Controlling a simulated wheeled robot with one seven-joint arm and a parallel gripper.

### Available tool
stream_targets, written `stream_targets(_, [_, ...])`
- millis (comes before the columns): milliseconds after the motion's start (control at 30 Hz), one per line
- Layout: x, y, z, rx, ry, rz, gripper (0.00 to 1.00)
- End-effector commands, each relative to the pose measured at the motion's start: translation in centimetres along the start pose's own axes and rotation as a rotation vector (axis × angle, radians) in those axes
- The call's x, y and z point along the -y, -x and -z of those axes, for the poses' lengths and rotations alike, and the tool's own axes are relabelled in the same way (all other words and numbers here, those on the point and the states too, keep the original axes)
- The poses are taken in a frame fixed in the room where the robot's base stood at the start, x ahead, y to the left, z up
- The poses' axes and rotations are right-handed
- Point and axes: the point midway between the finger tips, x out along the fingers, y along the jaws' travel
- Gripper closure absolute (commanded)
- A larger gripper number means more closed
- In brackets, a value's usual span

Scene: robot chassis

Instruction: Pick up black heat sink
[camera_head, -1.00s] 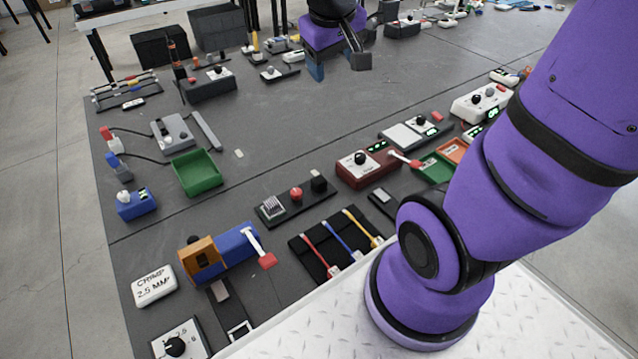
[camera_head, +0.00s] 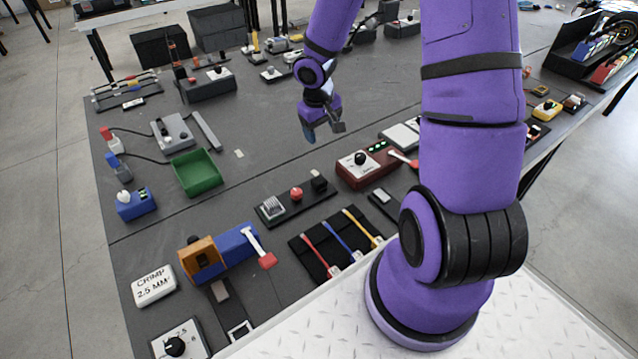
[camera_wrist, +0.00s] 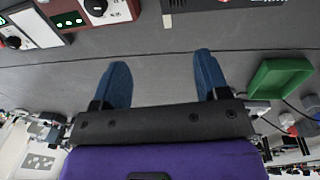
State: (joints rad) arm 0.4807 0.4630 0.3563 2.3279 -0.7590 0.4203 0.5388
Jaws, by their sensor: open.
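A small black block (camera_head: 318,181), which looks like the black heat sink, sits at the right end of a low dark strip (camera_head: 282,209). A red knob (camera_head: 296,194) and a silver finned block (camera_head: 271,206) stand on the same strip. Fins on the black block are too small to make out. My gripper (camera_head: 322,134) is above the table, beyond the strip, with nothing in it. In the wrist view its two blue fingers are wide apart (camera_wrist: 163,78), over bare table. Part of the dark strip shows at the top edge there (camera_wrist: 205,4); the black block is not clearly visible in that view.
A red box with a black knob (camera_head: 362,166) stands right of the strip. A green tray (camera_head: 196,173) lies to the left. Red, blue and yellow tools lie on a black mat (camera_head: 318,262) in front. The table behind the strip is mostly clear.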

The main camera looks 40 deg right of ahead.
Motion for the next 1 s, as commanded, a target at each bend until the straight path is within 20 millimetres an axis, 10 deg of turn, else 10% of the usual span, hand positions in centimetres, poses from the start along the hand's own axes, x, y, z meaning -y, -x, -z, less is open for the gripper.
stream_targets(300, [1.4,-6.7,0.0,0.036,-0.001,0.113,0.32])
stream_targets(1000, [2.6,-13.4,-0.2,0.039,-0.001,0.137,0.32])
